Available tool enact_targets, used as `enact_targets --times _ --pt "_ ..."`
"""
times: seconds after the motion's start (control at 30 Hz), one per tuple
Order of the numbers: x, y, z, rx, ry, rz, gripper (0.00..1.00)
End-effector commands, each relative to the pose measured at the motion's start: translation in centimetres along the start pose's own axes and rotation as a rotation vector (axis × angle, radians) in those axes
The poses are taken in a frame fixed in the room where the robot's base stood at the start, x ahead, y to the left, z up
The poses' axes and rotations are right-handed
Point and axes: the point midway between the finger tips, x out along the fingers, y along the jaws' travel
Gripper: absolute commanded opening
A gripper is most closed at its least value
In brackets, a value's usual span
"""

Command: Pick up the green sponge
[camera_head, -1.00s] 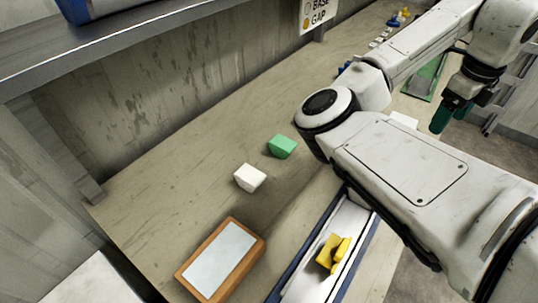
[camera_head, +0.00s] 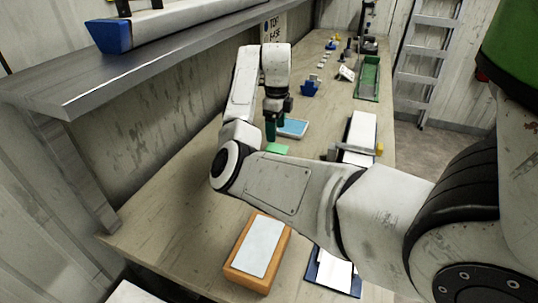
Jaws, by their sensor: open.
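The green sponge (camera_head: 277,149) lies on the bench, partly hidden by my arm, so only its upper part shows. My gripper (camera_head: 271,132) points down with its dark green fingers just above and slightly left of the sponge in the picture. It is open and nothing shows between the fingers. I cannot tell whether the fingertips touch the sponge.
A blue tray (camera_head: 293,127) lies just right of my gripper. A long white piece (camera_head: 360,132) with a yellow part lies further right. An orange-framed box (camera_head: 258,250) is in front. A metal shelf (camera_head: 140,62) overhangs the left wall. Small items stand far back.

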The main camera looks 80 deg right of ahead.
Motion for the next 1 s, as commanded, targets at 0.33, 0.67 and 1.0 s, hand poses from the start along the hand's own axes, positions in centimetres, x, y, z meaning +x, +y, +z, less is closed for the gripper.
enact_targets --times 0.33,0.67,1.0 --pt "4.3 0.0 0.0 -0.001 0.001 0.0 0.79" --pt "8.5 -0.2 -0.2 0.0 0.001 0.001 0.79" --pt "9.0 -0.2 -0.1 0.0 0.0 0.0 0.75"
